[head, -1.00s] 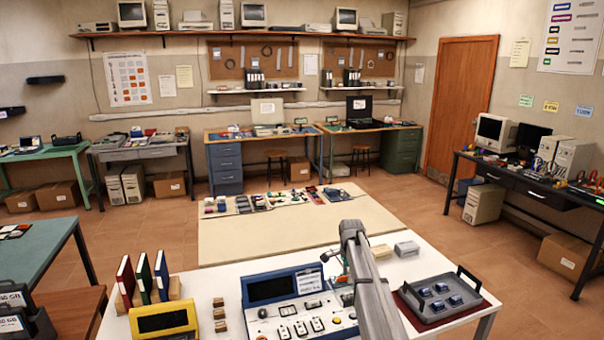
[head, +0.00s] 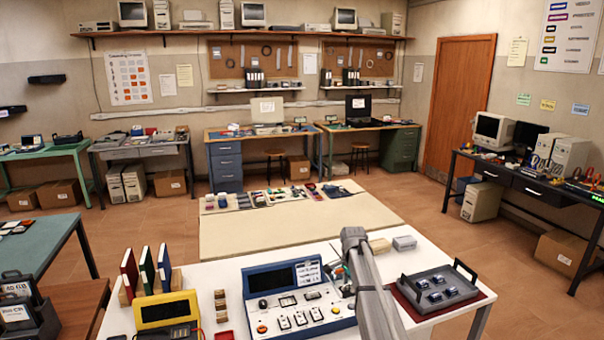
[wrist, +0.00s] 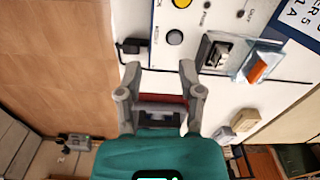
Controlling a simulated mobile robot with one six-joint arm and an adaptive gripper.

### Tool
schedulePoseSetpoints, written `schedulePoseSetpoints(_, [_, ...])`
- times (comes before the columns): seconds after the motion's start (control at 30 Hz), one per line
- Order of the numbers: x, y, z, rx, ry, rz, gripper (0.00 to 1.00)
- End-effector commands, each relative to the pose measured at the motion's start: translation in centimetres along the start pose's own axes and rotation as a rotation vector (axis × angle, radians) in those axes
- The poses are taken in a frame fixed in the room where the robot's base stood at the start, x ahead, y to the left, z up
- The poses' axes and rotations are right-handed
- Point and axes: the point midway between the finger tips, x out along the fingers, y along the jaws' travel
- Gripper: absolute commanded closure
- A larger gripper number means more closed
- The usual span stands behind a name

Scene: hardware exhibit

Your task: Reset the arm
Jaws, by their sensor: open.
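My arm (head: 366,282) reaches over the white table in the head view, beside the right end of a blue-framed console (head: 296,298). The console has a dark screen, buttons and switches. In the wrist view my gripper (wrist: 161,72) is open, with two grey fingers apart and nothing between them. In the head view the fingers are mostly hidden behind my arm.
A grey tray (head: 404,285) with several small blue parts sits at the table's right. A yellow device (head: 166,312) and three upright books (head: 146,270) stand at the left. Small blocks (head: 404,243) lie at the back edge. A beige platform (head: 235,238) lies beyond.

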Motion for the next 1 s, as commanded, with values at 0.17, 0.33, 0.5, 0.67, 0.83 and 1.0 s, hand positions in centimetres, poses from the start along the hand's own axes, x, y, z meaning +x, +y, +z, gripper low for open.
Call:
schedulePoseSetpoints(0.17, [1.3, 3.6, 1.7, -0.110, 0.000, 0.000, 0.51])
schedulePoseSetpoints(0.33, [2.7, 8.1, 3.8, -0.271, 0.000, 0.000, 0.51])
schedulePoseSetpoints(0.5, [4.7, 14.4, 6.8, -0.502, 0.000, 0.000, 0.51])
schedulePoseSetpoints(0.67, [6.5, 20.2, 9.6, -0.726, 0.000, 0.000, 0.51])
schedulePoseSetpoints(0.83, [8.0, 25.3, 12.1, -0.933, 0.000, 0.000, 0.51])
schedulePoseSetpoints(1.0, [8.7, 28.0, 13.4, -1.062, 0.000, 0.000, 0.51])
